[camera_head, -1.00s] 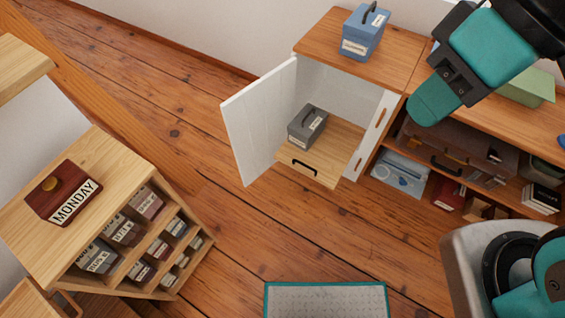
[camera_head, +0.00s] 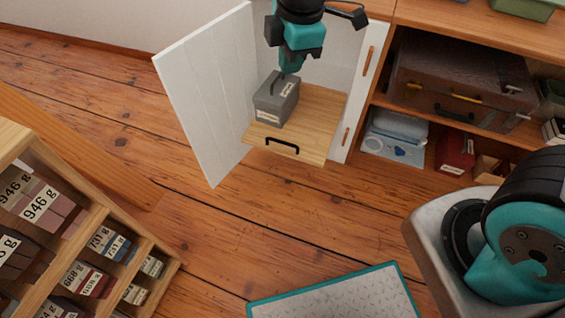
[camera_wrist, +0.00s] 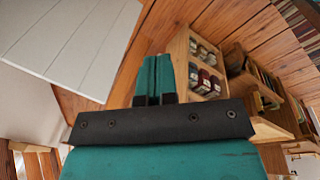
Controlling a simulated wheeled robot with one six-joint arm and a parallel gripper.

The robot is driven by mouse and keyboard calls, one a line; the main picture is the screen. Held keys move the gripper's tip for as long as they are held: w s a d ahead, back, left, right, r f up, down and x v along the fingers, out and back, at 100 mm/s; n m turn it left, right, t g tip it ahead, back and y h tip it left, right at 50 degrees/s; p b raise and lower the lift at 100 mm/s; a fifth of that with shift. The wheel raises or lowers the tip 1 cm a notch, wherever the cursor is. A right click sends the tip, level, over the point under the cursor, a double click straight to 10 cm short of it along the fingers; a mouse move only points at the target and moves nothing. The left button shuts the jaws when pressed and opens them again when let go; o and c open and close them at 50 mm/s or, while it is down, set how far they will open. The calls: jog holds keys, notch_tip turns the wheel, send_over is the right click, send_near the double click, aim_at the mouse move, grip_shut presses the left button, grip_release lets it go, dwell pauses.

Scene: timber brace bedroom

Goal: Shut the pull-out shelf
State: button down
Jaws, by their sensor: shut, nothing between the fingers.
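The pull-out shelf (camera_head: 318,117) is a light wooden board with a black handle (camera_head: 282,146) on its front edge. It sticks out from the white cabinet interior. A grey box (camera_head: 277,100) with a handle and a label sits on its left part. The cabinet's white door (camera_head: 205,95) stands open on the left, and it also shows in the wrist view (camera_wrist: 75,40). My gripper (camera_head: 289,68) is shut and empty, seen just above the grey box in front of the cabinet interior. Whether it touches the box is unclear. The shut fingers show in the wrist view (camera_wrist: 155,75).
A suitcase (camera_head: 460,85), a red box (camera_head: 456,152) and a blue-white case (camera_head: 396,140) fill the shelving at right. A rack of labelled blocks (camera_head: 115,235) stands at lower left. A teal-edged mat (camera_head: 340,295) lies on the floor. The floor before the shelf is clear.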

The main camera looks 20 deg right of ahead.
jog(key=w+d+f+n+h+b, duration=0.1)
jog(key=w+f+n+b, duration=0.2)
jog(key=f+b, duration=0.6)
jog(key=w+f+n+h+b, duration=0.1)
jog(key=w+f+n+b, duration=0.2)
jog(key=f, duration=1.7)
jog(key=w+d+f+n+t+h+b, duration=0.1)
jog(key=w+f+n+b, duration=0.2)
jog(key=w+f+b, duration=0.6)
notch_tip(320, 180, down, 6)
jog(key=b, duration=0.6)
jog(key=shift+w+d+n, duration=0.3)
jog(key=shift+w+d, duration=0.05)
